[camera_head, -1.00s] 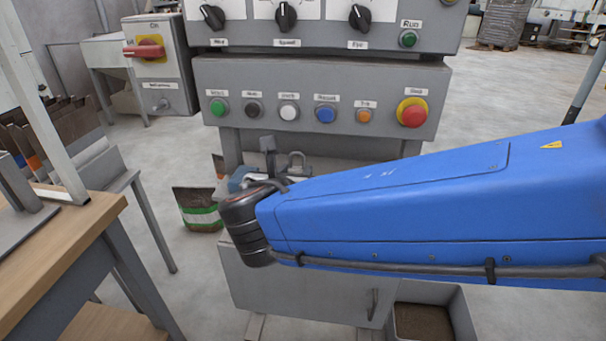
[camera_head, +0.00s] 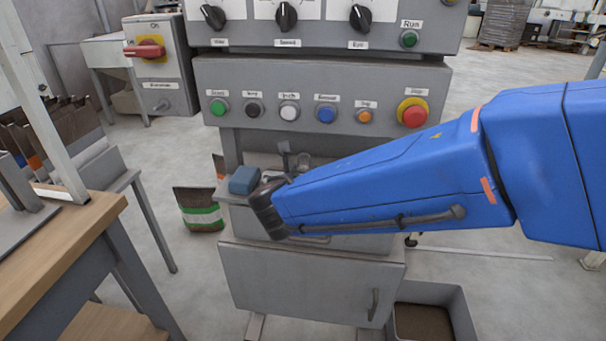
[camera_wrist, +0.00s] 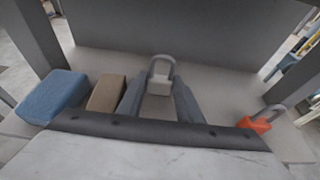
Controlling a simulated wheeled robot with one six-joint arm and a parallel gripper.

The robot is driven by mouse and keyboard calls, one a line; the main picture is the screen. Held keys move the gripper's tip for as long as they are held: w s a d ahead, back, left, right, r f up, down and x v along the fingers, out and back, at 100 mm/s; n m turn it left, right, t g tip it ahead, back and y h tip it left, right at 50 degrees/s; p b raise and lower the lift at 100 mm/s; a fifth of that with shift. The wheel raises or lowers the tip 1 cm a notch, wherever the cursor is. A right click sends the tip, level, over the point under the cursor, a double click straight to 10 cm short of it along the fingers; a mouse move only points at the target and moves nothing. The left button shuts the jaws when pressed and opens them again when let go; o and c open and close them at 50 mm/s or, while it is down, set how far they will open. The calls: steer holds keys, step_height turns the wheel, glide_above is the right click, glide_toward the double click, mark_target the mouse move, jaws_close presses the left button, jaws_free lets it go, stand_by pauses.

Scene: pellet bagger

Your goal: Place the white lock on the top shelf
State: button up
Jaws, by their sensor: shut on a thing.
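The white lock (camera_wrist: 158,86), with a grey shackle, is between the two fingers of my gripper (camera_wrist: 159,96) in the wrist view. My gripper is shut on it, with the shackle pointing away from me. I cannot tell whether the lock touches the grey surface (camera_wrist: 100,62) below it. In the head view my wrist reaches into the recess under the button panel and hides most of the gripper and the lock.
A blue block (camera_wrist: 55,97) and a tan block (camera_wrist: 106,94) lie left of the fingers. A red-orange padlock (camera_wrist: 258,122) lies to the right. Grey uprights flank the recess. The button panel (camera_head: 322,100) overhangs it. A wooden-topped table (camera_head: 65,240) stands at left.

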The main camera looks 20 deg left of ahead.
steer(key=shift+w+f, duration=0.15)
steer(key=shift+f, duration=0.45)
steer(key=shift+f, duration=0.1)
steer(key=o, duration=0.8)
steer(key=shift+c, duration=0.2)
steer(key=shift+r, duration=0.2)
steer(key=v, duration=1.2)
steer(key=shift+a, duration=0.1)
